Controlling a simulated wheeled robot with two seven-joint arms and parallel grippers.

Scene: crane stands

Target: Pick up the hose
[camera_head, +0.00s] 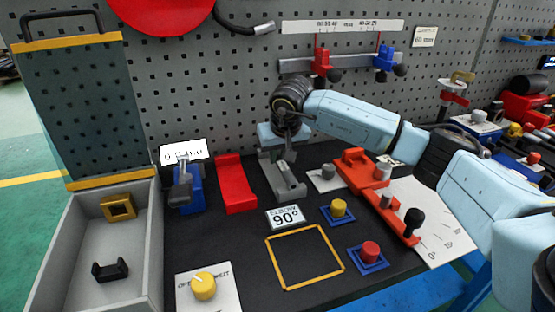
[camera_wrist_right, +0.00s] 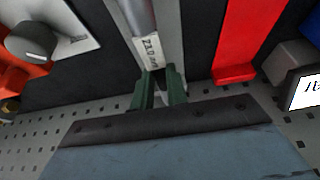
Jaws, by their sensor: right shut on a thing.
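A grey metal tube (camera_wrist_right: 140,18) with a white printed label lies in a grey channel-shaped holder (camera_head: 288,193) at the middle of the black bench mat. I cannot tell if this tube is the hose. My right gripper (camera_head: 284,152) reaches down over the holder's far end. In the right wrist view its green fingers (camera_wrist_right: 163,80) are shut at the labelled end of the tube; the exact contact is partly hidden. A dark hose-like line with a grey metal end (camera_head: 247,28) shows at the top of the perforated wall. My left gripper is not in view.
A red block (camera_head: 236,184) and a blue vise-like tool (camera_head: 187,190) stand left of the holder. A grey tray (camera_head: 141,255) is at the left. Knobs and an orange fixture (camera_head: 378,190) are at the right. The perforated wall (camera_head: 220,110) is close behind.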

